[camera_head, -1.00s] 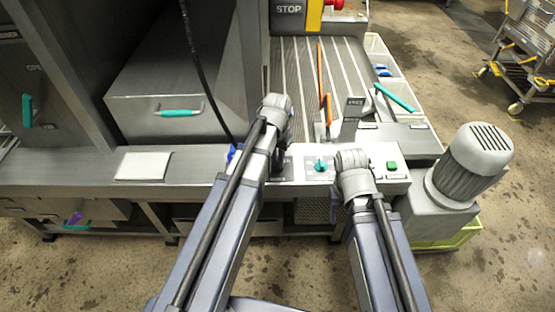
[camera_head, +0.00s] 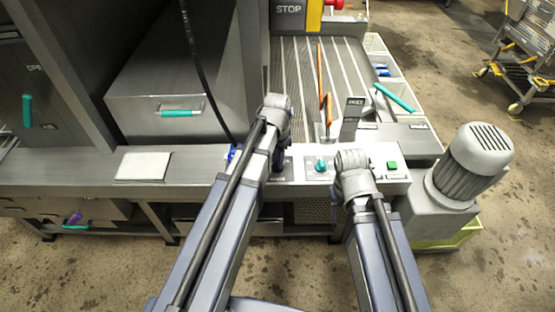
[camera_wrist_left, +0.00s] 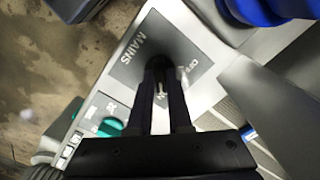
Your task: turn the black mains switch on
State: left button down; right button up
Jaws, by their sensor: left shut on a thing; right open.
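The black mains switch (camera_wrist_left: 158,64) sits on a dark plate marked MAINS (camera_wrist_left: 132,48) in the left wrist view. My left gripper (camera_wrist_left: 166,88) is shut on the switch, and its dark fingers hide most of it. A second label (camera_wrist_left: 190,70) beside the fingers is partly covered. In the head view my left gripper (camera_head: 279,160) is a dark shape at the panel, partly hidden by its wrist. My right wrist (camera_head: 354,162) is over the right part of the panel; its fingers are hidden behind it.
A teal knob (camera_head: 321,164) sits between my two wrists, and a green button (camera_head: 392,165) is to the right. An upright grey lever plate (camera_head: 352,112) stands behind my right wrist. A blue part (camera_wrist_left: 262,10) is close by in the left wrist view.

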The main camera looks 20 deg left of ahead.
pick_arm(q)
jog(key=c, duration=0.8)
grip_release()
jog(key=shift+c, duration=0.2)
notch_tip(320, 180, up, 8)
jog(key=p, duration=0.8)
jog(key=shift+f, duration=0.1)
jog(key=s+d+n+y, duration=0.1)
jog(key=s+d+n, duration=0.1)
jog(key=s+d, duration=0.8)
jog(key=s, duration=0.5)
jog(key=shift+d, duration=0.4)
